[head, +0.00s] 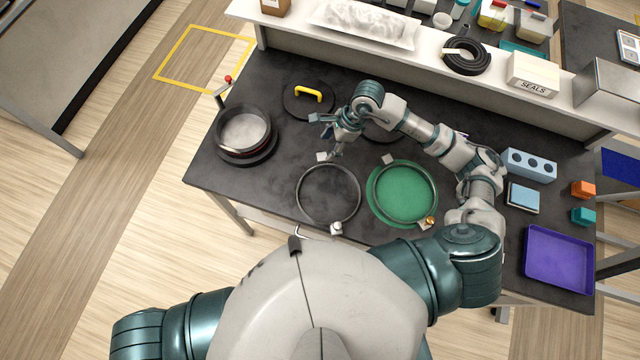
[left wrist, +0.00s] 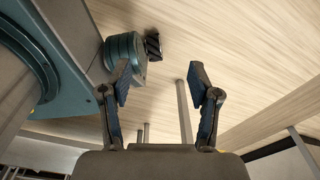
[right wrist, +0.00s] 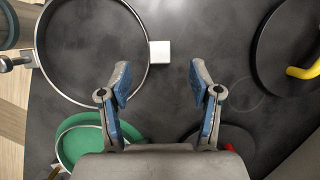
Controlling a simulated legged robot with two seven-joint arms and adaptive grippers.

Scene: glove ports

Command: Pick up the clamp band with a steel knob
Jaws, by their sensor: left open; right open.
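The clamp band with a steel knob is a thin dark ring (head: 302,205) lying flat on the black bench. Its silvery knob (head: 336,229) is at the near edge and a pale block (head: 322,156) at the far edge. In the right wrist view the ring (right wrist: 148,75) is at upper left, its knob (right wrist: 8,63) at the left border. My right gripper (head: 327,137) is open and empty, beyond the ring's far edge; its fingers (right wrist: 160,88) show beside the pale block. My left gripper (left wrist: 157,85) is open and empty over floor, outside the head view.
A green disc (head: 404,192) with a second ring and brass knob (head: 430,221) lies right of the band. A round vessel (head: 243,128) and yellow-handled lid (head: 296,107) stand left and behind. A purple tray (head: 558,257) and blue block (head: 529,164) are at right.

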